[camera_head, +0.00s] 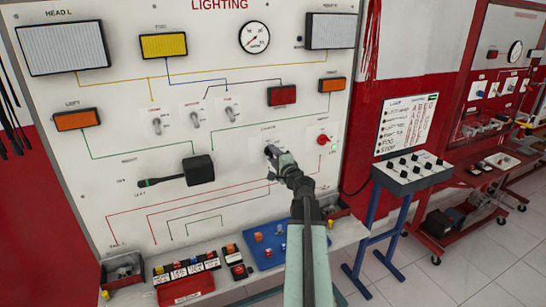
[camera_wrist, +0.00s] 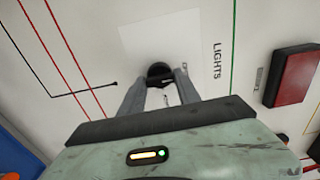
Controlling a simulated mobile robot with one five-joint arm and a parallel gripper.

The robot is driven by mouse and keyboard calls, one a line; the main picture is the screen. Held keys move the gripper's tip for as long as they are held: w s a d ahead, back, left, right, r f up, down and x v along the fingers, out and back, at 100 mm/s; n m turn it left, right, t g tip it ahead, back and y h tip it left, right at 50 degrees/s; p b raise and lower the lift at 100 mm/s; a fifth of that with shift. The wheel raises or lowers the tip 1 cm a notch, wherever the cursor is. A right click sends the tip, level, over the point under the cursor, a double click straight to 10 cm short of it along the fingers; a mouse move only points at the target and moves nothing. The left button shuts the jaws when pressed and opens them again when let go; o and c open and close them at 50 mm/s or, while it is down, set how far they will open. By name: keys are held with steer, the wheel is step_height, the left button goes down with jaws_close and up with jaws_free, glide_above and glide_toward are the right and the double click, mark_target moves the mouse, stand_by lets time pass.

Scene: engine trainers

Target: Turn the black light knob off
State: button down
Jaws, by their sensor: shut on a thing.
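The black light knob (camera_wrist: 160,70) sits on a pale square plate (camera_wrist: 140,45) on the white lighting board, beside the printed word LIGHTS. In the head view the knob (camera_head: 269,150) is small and partly covered by my gripper (camera_head: 273,158), which reaches up to the board from below. In the wrist view my gripper (camera_wrist: 160,84) has one finger on each side of the knob and is shut on it. The fingers hide the knob's sides, and I cannot tell which setting it points to.
A black stalk switch (camera_head: 198,169) juts from the board to the left. A red knob (camera_head: 323,140) is close by on the right. Below is a shelf with a blue board (camera_head: 264,262) and small parts. A control stand (camera_head: 412,178) is at right.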

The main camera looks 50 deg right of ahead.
stand_by(0.3)
steer(key=c, duration=0.9)
jaws_free()
steer(key=shift+w, duration=0.1)
steer(key=shift+o, duration=0.2)
steer(key=v, duration=0.8)
